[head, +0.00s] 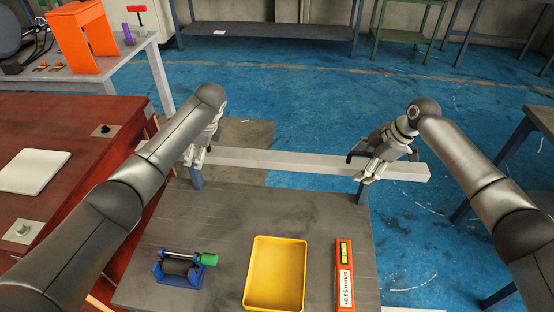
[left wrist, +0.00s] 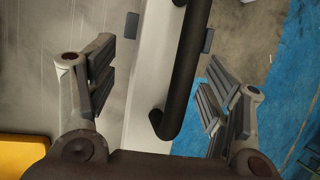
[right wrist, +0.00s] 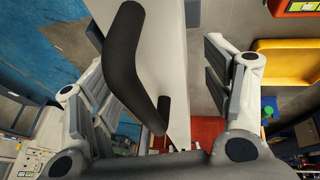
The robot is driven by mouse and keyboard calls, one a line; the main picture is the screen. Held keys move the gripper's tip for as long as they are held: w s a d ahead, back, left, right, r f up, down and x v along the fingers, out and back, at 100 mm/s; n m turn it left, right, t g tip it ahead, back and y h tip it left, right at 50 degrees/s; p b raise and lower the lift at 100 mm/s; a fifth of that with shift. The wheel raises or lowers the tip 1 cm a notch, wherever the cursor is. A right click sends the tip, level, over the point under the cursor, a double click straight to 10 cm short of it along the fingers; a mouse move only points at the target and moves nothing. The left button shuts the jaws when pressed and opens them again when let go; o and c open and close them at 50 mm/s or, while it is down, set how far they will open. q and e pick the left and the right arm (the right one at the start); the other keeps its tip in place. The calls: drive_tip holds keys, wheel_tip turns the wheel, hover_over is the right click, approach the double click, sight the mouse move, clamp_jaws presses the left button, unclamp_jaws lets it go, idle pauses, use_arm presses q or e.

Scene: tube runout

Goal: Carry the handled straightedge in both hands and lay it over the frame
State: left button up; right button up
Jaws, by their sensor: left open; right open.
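The straightedge is a long pale grey bar (head: 300,163) along the far edge of the grey table, across blue posts (head: 362,194). In the left wrist view it has a black handle (left wrist: 181,75); another black handle (right wrist: 124,50) shows in the right wrist view. My left gripper (head: 194,156) is open, its fingers on either side of the handle and bar, not closed on them. My right gripper (head: 368,169) is open around the other handle in the same way. A dark red structure (head: 75,118) with metal pads stands at the left; I cannot tell whether it is the frame.
The grey table (head: 220,235) holds a blue roller device (head: 180,266), a yellow tray (head: 275,272) and an orange level (head: 344,272). A white plate (head: 33,171) lies on the red structure. A bench with an orange stand (head: 82,38) is behind it. Blue floor is clear beyond the bar.

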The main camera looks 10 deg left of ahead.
use_arm(q)
drive_tip(key=shift+a+f, duration=0.15)
drive_tip(key=shift+f, duration=0.15)
use_arm(e)
drive_tip(key=shift+a+f, duration=0.1)
drive_tip(key=shift+f, duration=0.2)
use_arm(q)
drive_tip(key=shift+c, duration=0.2)
use_arm(e)
drive_tip(key=shift+c, duration=0.2)
use_arm(q)
drive_tip(key=c, duration=1.5)
use_arm(e)
drive_tip(key=shift+r, duration=0.1)
drive_tip(key=c, duration=1.5)
use_arm(q)
drive_tip(key=shift+s, duration=0.1)
clamp_jaws()
use_arm(e)
drive_tip(key=shift+s, duration=0.1)
clamp_jaws()
use_arm(q)
drive_tip(key=shift+r, duration=0.15)
